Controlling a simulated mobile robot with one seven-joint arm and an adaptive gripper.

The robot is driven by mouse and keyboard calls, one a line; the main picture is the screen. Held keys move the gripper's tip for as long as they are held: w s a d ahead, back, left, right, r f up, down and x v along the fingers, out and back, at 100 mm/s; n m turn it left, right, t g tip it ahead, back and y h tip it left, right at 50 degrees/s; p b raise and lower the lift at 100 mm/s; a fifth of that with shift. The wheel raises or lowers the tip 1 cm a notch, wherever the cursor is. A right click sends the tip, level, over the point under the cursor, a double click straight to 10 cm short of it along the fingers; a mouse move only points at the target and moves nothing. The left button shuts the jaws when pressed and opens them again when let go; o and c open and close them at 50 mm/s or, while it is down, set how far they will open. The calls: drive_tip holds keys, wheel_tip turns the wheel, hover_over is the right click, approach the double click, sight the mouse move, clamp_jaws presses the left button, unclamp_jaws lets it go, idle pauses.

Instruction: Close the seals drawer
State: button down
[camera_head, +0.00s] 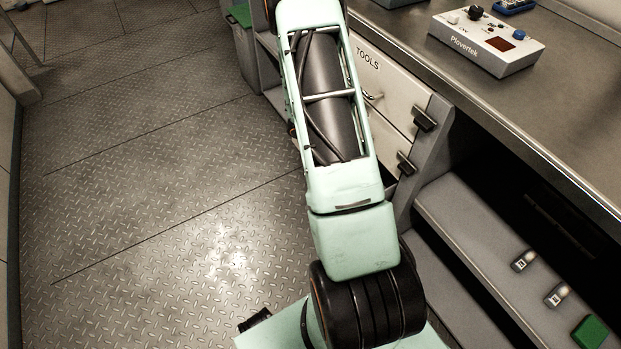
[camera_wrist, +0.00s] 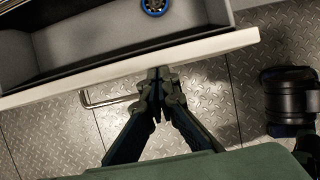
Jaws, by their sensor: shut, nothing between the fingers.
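An open drawer with a pale front (camera_wrist: 205,46) fills the top left of the wrist view. Its grey inside (camera_wrist: 80,35) holds a blue ring-shaped part (camera_wrist: 154,6) with a dark centre. A metal bar handle (camera_wrist: 105,101) sticks out from the outer side of the front. My gripper (camera_wrist: 158,76) is shut and empty, its fingertips close to the outer face of the front, right of the handle. I cannot tell if they touch. No seals label is readable. In the head view my arm hides my gripper and the open drawer.
A drawer marked TOOLS (camera_head: 395,84) sits under the worktop (camera_head: 480,85), looking shut. A Plovertek box (camera_head: 486,42) stands on top. An open lower shelf (camera_head: 470,225) holds small labelled items and a green block (camera_head: 590,332). The plate floor (camera_head: 150,180) at left is clear.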

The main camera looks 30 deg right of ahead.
drive_tip(key=d+p, duration=0.2)
drive_tip(key=d, duration=0.6)
drive_tip(key=shift+d, duration=0.3)
